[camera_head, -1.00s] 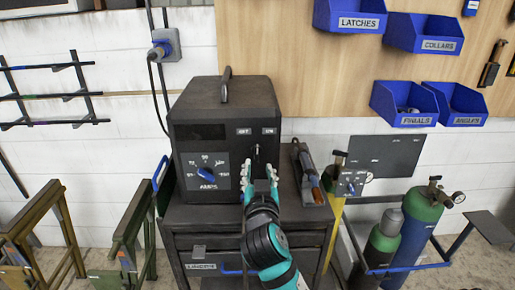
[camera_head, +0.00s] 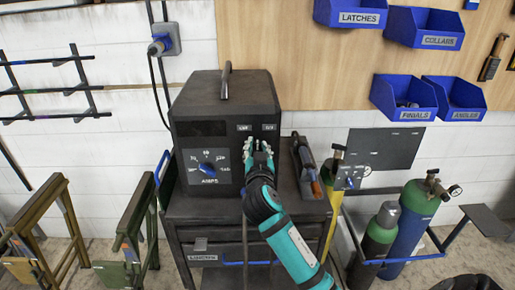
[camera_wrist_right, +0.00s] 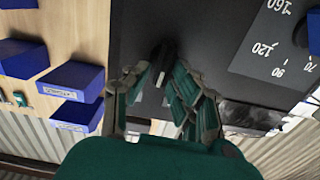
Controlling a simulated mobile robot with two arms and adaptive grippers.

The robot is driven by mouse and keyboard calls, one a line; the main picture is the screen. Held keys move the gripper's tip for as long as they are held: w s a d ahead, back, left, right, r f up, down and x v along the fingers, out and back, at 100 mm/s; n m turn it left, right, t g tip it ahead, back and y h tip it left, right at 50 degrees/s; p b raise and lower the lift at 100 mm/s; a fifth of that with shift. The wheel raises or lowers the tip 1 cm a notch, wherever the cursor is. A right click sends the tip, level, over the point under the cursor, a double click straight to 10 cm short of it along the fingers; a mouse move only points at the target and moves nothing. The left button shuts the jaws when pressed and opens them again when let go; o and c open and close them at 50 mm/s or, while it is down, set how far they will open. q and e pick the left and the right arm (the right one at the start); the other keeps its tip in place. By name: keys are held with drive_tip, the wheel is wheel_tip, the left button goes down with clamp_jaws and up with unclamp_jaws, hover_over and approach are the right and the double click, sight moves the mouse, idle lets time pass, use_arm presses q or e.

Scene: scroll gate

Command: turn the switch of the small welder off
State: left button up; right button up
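The small welder (camera_head: 228,105) is a dark box with a handle on top, standing on a cart. Its front carries a blue amps dial (camera_head: 207,169) and two small white labels above my right gripper (camera_head: 258,155), too small to read surely. In the head view my gripper hides the switch. My left gripper is not in view.
A torch-like tool (camera_head: 306,168) lies on the cart top (camera_head: 215,208) right of the welder. Gas cylinders (camera_head: 412,220) stand at the right. Blue bins (camera_head: 403,98) hang on the wooden board. Metal frames (camera_head: 130,235) stand at the left.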

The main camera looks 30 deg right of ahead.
clamp_jaws()
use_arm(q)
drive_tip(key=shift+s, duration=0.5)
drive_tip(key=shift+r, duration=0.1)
use_arm(e)
drive_tip(key=shift+n, duration=0.4)
use_arm(q)
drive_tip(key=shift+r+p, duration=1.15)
drive_tip(key=shift+p, duration=0.1)
use_arm(e)
drive_tip(key=shift+w+a+f+n, duration=0.1)
drive_tip(key=shift+a+n, duration=0.05)
drive_tip(key=shift+n, duration=1.1)
drive_tip(key=shift+w+a+n, duration=0.1)
drive_tip(key=shift+n, duration=1.1)
drive_tip(key=shift+w+a+f+n, duration=0.1)
drive_tip(key=shift+a+n, duration=0.05)
drive_tip(key=shift+n, duration=1.4)
drive_tip(key=shift+o, duration=1.7)
unclamp_jaws()
